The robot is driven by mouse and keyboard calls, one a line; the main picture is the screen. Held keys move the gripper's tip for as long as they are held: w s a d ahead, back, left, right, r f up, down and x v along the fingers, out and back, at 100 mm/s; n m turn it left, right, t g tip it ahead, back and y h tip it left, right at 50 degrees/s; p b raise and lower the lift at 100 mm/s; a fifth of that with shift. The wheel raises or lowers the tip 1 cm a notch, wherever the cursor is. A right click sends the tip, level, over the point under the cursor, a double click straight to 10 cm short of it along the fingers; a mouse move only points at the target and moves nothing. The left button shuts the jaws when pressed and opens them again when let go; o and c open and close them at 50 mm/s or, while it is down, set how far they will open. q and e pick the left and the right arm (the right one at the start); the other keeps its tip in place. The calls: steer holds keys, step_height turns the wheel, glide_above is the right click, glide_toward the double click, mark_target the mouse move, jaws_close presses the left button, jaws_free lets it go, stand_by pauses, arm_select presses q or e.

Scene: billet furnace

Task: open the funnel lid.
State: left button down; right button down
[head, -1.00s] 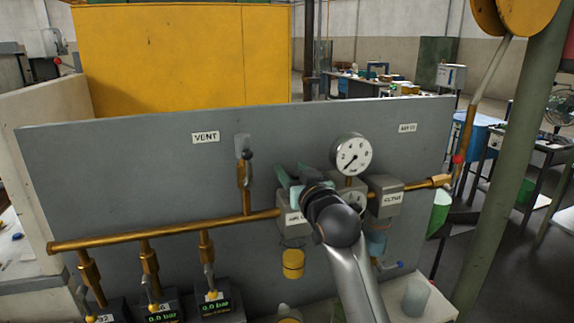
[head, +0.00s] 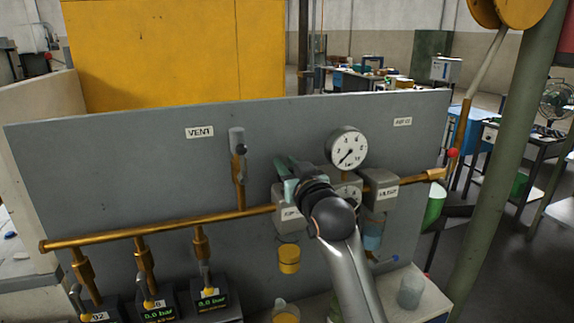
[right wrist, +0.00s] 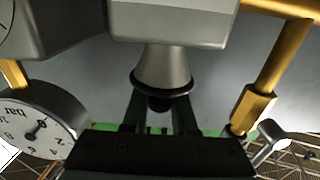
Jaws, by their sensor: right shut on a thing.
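In the right wrist view, a grey metal funnel (right wrist: 163,66) sticks out from a grey box, with the picture upside down. A thin dark lid (right wrist: 161,88) lies across the funnel's mouth, with a small dark knob (right wrist: 160,103) at its middle. My right gripper (right wrist: 160,112) has one finger on each side of the knob and is shut on it. The lid appears seated on the funnel, with no clear gap. In the head view, my right gripper (head: 288,166) is above the left grey box (head: 287,215); its wrist and arm hide the funnel and lid. My left gripper is not in view.
A pressure gauge (head: 346,147) stands close right of my right gripper. A grey panel (head: 120,170) rises behind. A brass pipe (head: 150,231) with valves runs left. A yellow cup (head: 289,259) and bluish cup (head: 372,237) hang below the boxes. Space above the panel is free.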

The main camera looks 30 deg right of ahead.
steer(key=shift+w+r+g, duration=0.1)
steer(key=shift+r+g, duration=0.05)
steer(key=shift+g, duration=0.15)
steer(key=shift+w+r+g+y, duration=0.1)
steer(key=shift+g+y, duration=0.3)
steer(key=g, duration=0.2)
steer(key=w+g, duration=0.1)
steer(key=g, duration=0.1)
steer(key=shift+d+r+y, duration=0.1)
steer(key=shift+d+y, duration=0.1)
steer(key=shift+y, duration=0.1)
steer(key=g, duration=0.1)
steer(key=g+y, duration=0.1)
steer(key=g, duration=0.3)
steer(key=shift+w+d+f, duration=0.2)
steer(key=shift+w, duration=0.2)
steer(key=shift+w+f+g+y, duration=0.15)
steer(key=shift+g+y, duration=0.1)
steer(key=shift+g, duration=0.5)
steer(key=shift+w+f+g+y, duration=0.1)
steer(key=shift+g+y, duration=0.15)
steer(key=shift+g, duration=0.5)
steer(key=shift+f, duration=0.1)
steer(key=c, duration=0.8)
jaws_free()
steer(key=shift+o, duration=0.2)
